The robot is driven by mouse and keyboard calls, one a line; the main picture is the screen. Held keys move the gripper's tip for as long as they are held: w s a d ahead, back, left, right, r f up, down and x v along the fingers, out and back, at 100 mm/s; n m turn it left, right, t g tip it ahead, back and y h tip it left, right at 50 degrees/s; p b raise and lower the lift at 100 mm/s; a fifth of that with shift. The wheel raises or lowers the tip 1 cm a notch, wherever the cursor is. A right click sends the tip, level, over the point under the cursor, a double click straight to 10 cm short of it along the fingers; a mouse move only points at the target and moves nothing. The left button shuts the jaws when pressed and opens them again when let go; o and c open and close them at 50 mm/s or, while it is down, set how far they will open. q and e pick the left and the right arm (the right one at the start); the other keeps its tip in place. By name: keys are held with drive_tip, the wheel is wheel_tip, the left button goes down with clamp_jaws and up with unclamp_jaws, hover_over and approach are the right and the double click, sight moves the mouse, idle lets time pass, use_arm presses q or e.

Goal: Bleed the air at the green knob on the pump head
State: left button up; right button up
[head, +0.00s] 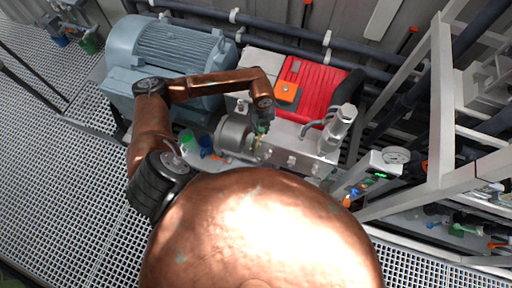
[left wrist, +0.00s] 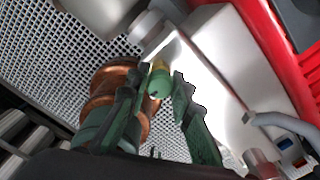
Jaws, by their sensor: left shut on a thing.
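The green knob (left wrist: 158,84) shows in the left wrist view on a short brass-coloured neck at the side of the bright metal pump head (left wrist: 222,62). In the head view the fingers largely hide the knob. I cannot tell how far the knob is turned. My right gripper is not in view.
A blue-grey motor (head: 168,55) stands left of the red pump housing (head: 318,87). A green container (head: 187,142) and a blue one (head: 206,146) stand close left of the pump head. Open grating (head: 50,170) lies at left.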

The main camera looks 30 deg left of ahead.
use_arm(q)
clamp_jaws()
drive_tip(key=shift+s+r+n+p, duration=0.1)
drive_tip(key=shift+n+p, duration=0.55)
drive_tip(key=shift+n, duration=0.45)
drive_tip(key=shift+n+p, duration=0.45)
drive_tip(key=shift+n, duration=0.65)
drive_tip(key=shift+n+p, duration=0.75)
drive_tip(key=shift+n, duration=0.25)
drive_tip(key=shift+n+p, duration=0.4)
drive_tip(key=shift+n, duration=0.6)
drive_tip(key=shift+n+p, duration=0.8)
drive_tip(key=shift+n, duration=0.2)
drive_tip(key=shift+n+p, duration=0.4)
drive_tip(key=shift+n, duration=0.5)
